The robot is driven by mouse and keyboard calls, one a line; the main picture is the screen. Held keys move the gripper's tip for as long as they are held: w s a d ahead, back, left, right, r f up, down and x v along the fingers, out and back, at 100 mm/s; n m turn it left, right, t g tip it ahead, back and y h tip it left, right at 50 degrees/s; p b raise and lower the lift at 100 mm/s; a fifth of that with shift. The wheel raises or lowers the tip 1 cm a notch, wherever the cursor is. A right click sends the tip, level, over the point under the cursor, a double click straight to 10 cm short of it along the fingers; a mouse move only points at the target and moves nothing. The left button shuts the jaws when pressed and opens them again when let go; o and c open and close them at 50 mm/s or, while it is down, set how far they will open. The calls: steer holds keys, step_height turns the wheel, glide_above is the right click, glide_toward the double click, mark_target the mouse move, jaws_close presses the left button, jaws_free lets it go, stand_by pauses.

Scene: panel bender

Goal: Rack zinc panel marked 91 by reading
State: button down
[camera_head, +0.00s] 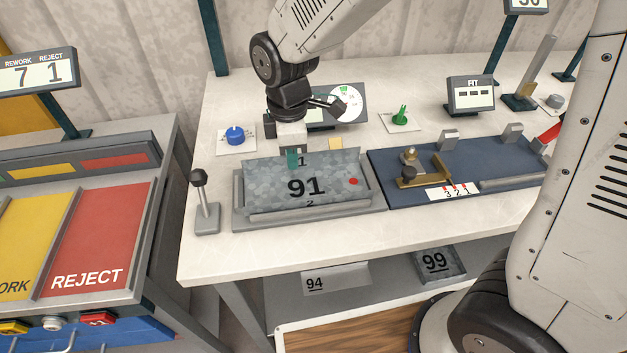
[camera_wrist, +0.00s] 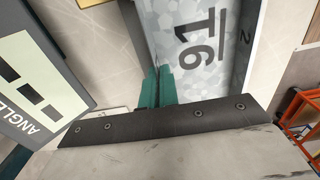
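The zinc panel marked 91 (camera_head: 330,187) lies in a grey tray-like fixture (camera_head: 315,212) on the bench, with a red dot at its right and the digits 1 and 2 near its far and near edges. My gripper (camera_head: 293,158) is at the panel's far edge, one teal finger showing in front of it. In the wrist view the teal fingers of my gripper (camera_wrist: 158,86) are close together with the edge of the panel (camera_wrist: 188,25) running between them. The fingertip contact is partly hidden.
A blue gauge fixture (camera_head: 470,160) stands to the right, below a FIT display (camera_head: 470,95) showing dashes. A lever (camera_head: 203,200) stands at left. Panels 94 (camera_head: 340,277) and 99 (camera_head: 440,264) lie on the lower shelf. A red REJECT bay (camera_head: 98,240) is far left.

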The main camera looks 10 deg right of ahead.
steer(key=shift+r, duration=0.1)
stand_by(0.3)
steer(key=shift+r, duration=3.7)
